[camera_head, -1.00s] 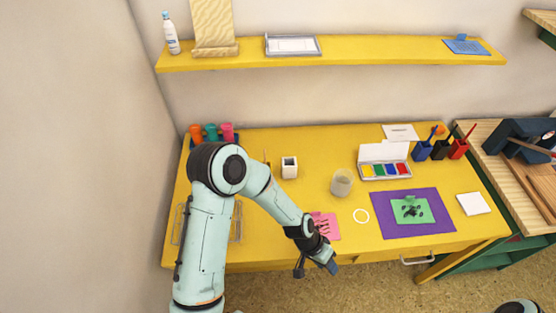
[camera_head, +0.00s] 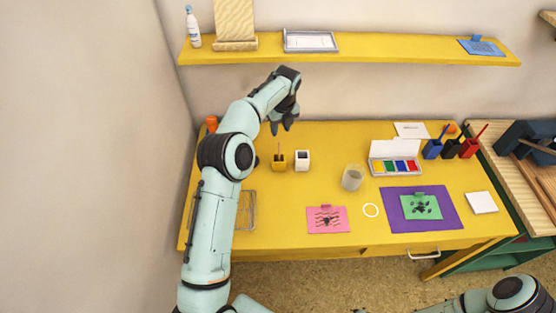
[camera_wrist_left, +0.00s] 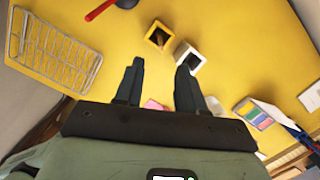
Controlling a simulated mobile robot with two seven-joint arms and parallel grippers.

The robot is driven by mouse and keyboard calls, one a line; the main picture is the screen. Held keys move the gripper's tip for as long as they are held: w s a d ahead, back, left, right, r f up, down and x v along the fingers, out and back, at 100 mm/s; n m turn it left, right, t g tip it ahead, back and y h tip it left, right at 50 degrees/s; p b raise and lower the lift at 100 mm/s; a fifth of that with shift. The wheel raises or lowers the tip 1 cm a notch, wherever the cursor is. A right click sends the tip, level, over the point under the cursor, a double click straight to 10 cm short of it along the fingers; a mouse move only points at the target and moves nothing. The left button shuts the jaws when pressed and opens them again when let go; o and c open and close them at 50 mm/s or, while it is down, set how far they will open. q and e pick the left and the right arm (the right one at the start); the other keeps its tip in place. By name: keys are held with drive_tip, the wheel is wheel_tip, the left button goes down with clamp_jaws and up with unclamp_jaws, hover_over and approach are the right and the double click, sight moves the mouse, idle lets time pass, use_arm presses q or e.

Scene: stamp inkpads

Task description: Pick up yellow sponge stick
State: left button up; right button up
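A yellow cup (camera_head: 279,164) stands on the yellow table with a thin stick (camera_head: 279,148) upright in it, likely the yellow sponge stick. The left wrist view also shows the cup (camera_wrist_left: 158,36), with the stick's end inside it, hard to make out. My left gripper (camera_head: 281,126) is raised above and behind the cup, fingers pointing down. In the left wrist view its two fingers (camera_wrist_left: 157,78) are apart with nothing between them. Part of my right arm shows at the bottom right, but its gripper does not.
A white cup (camera_head: 302,161) stands close to the right of the yellow cup. A wire rack (camera_head: 248,212) lies to the left, partly behind my arm. A clear jar (camera_head: 352,178) and a paint box (camera_head: 395,167) are farther right. The yellow shelf (camera_head: 370,47) runs above.

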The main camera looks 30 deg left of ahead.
sight(279, 148)
use_arm(q)
drive_tip(key=f, duration=0.8)
drive_tip(key=a+f+b, duration=0.1)
drive_tip(key=f, duration=0.3)
drive_tip(key=shift+w+f, duration=0.35)
drive_tip(key=shift+w, duration=0.05)
clamp_jaws()
use_arm(e)
drive_tip(key=shift+s+f, duration=0.85)
drive_tip(key=shift+s, duration=0.2)
